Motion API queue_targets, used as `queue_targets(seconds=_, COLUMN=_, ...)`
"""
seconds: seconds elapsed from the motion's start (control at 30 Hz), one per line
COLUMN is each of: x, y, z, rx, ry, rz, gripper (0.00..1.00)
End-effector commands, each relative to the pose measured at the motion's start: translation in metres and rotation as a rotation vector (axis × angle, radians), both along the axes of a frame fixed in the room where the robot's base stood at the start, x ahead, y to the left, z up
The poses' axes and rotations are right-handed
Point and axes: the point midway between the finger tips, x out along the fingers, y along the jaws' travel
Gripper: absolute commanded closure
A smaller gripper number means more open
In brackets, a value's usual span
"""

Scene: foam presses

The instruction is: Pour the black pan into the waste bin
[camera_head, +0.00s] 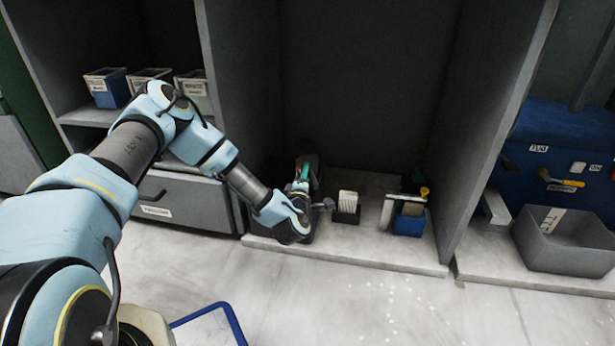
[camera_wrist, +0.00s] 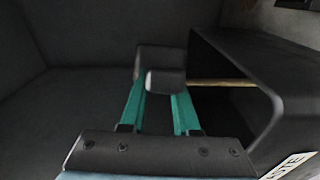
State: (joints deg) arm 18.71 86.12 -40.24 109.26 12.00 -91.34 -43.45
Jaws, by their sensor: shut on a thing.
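In the wrist view my gripper (camera_wrist: 160,75) has its teal fingers close together, with dark blocks at their ends. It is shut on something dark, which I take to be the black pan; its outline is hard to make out. A dark open container with a rounded rim (camera_wrist: 262,75) is just right of the fingers. A white label ending in "STE" at its lower corner suggests the waste bin. In the head view my gripper (camera_head: 301,183) is at the left of the middle bay, against a dark shape. My wrist hides much of what is there.
A grey open bin (camera_head: 568,244) is at far right. Bay walls (camera_head: 237,90) flank the arm. Labelled boxes (camera_head: 150,78) sit on the left shelf.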

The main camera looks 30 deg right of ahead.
Motion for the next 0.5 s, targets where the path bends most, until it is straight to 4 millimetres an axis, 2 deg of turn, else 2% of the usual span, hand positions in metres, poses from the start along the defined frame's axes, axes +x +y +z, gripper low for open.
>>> queue_targets(seconds=0.5, x=0.0036, y=0.0106, z=-0.0070, rx=-0.303, ry=0.093, rz=0.002, gripper=1.00)
